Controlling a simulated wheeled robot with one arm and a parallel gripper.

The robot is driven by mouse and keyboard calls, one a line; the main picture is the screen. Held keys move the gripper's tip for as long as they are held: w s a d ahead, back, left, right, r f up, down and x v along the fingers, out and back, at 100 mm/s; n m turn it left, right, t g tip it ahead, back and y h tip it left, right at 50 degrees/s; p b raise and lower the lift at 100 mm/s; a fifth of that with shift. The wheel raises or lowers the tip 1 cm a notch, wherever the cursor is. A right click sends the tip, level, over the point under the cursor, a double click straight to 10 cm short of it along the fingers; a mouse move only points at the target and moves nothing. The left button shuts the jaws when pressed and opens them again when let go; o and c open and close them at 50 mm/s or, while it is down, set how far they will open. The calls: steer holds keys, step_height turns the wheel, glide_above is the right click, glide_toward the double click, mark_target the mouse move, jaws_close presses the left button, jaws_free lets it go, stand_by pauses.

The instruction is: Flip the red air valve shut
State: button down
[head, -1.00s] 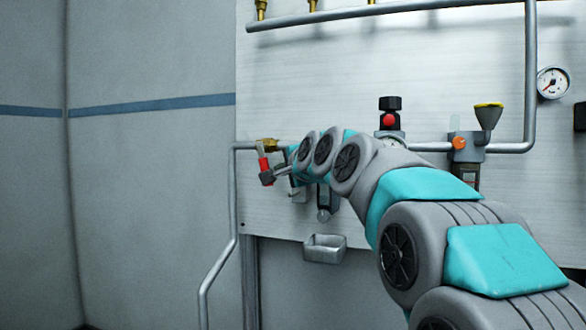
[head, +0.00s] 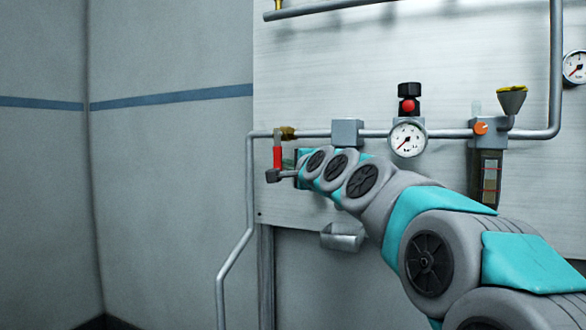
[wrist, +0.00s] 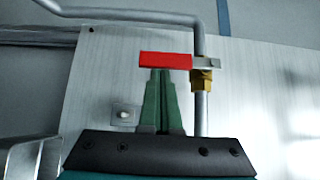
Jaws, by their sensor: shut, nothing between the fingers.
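The red valve handle (head: 277,157) hangs down from the brass valve body (head: 287,132) at the left end of the horizontal pipe, crosswise to it. In the wrist view the red handle (wrist: 165,60) reaches left from the brass body (wrist: 203,80), across the pipe. My gripper (wrist: 161,72) is shut with nothing held. Its green fingertips are right at the handle's near edge in the wrist view; whether they touch it I cannot tell. In the head view my gripper (head: 288,162) is beside the handle, mostly hidden by my wrist.
A grey pipe (head: 248,200) runs down left of the valve. Along the line to the right are a grey block (head: 347,132), a gauge (head: 408,138) with a red-knobbed part above, and an orange-knobbed unit (head: 486,165). A metal cup (head: 342,237) is below my arm.

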stand_by(0.3)
steer(key=w+d+v, duration=0.1)
steer(key=d+v, duration=0.1)
steer(key=v, duration=1.1)
steer(key=s+f+n+g+h+p, duration=0.1)
steer(key=s+f+n+g, duration=0.2)
steer(key=s+f, duration=0.35)
steer(key=s+d+f+n+g+h+p, duration=0.1)
steer(key=s+f+n+g+p, duration=0.2)
steer(key=f, duration=0.7)
steer(key=s+f+n+g+h, duration=0.1)
steer(key=s+f+n+g, duration=0.2)
steer(key=s+f, duration=0.4)
steer(key=s+d+f+n+g+h+p, duration=0.1)
steer(key=s+d+f+g, duration=0.3)
steer(key=s, duration=0.8)
steer(key=s+d+f+n+g+h+p, duration=0.2)
steer(key=s+d+f+g, duration=0.3)
steer(key=s+d+f, duration=0.4)
steer(key=s+f+n+h, duration=0.1)
steer(key=s+f, duration=0.1)
steer(key=s, duration=0.2)
steer(key=shift+d+f+h, duration=0.15)
steer(key=shift+f+h, duration=0.05)
steer(key=shift+h, duration=0.1)
